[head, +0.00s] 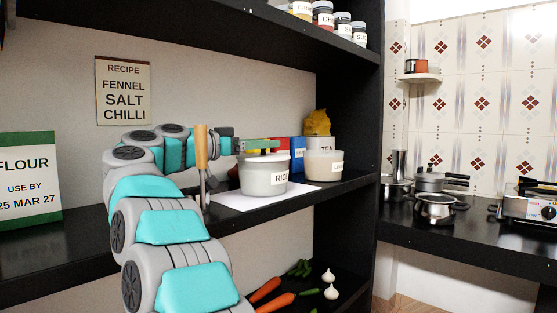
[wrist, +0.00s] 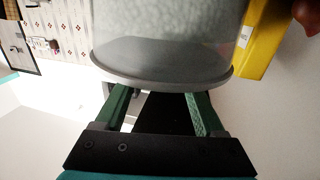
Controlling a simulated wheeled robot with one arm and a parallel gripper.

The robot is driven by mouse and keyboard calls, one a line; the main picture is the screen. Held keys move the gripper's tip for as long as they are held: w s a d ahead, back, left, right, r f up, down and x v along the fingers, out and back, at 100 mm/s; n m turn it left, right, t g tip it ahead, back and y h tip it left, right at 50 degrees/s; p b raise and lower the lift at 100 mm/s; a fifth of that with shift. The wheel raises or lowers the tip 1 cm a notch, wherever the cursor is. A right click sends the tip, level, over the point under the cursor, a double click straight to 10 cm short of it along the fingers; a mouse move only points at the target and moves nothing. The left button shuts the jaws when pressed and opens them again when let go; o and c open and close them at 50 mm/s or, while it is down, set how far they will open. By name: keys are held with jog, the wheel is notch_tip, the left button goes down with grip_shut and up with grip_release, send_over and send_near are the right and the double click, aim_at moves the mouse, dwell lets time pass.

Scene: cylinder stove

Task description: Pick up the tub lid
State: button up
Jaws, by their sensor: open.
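A translucent tub labelled RICE (head: 262,180) stands upright on the middle shelf. Its pale grey lid (head: 252,160) is on top; the lid's rim (wrist: 160,84) shows close up in the wrist view, where the tub appears upside down. My gripper (head: 262,145) reaches in from the left, level, just above the lid. In the wrist view my gripper (wrist: 158,100) has its two green fingers spread apart, with their far ends close to the lid's rim. I see nothing held between them. Whether the fingers touch the lid, I cannot tell.
A second tub (head: 323,166) stands just right of the rice tub. Coloured boxes (head: 297,150) and a yellow bag (head: 317,123) are behind. A wooden-handled utensil (head: 201,150) stands left of the tub. A white sheet (head: 235,201) lies under the tub. The upper shelf (head: 240,30) is overhead.

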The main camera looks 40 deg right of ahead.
jog(key=shift+d, duration=0.3)
grip_shut()
dwell(0.5)
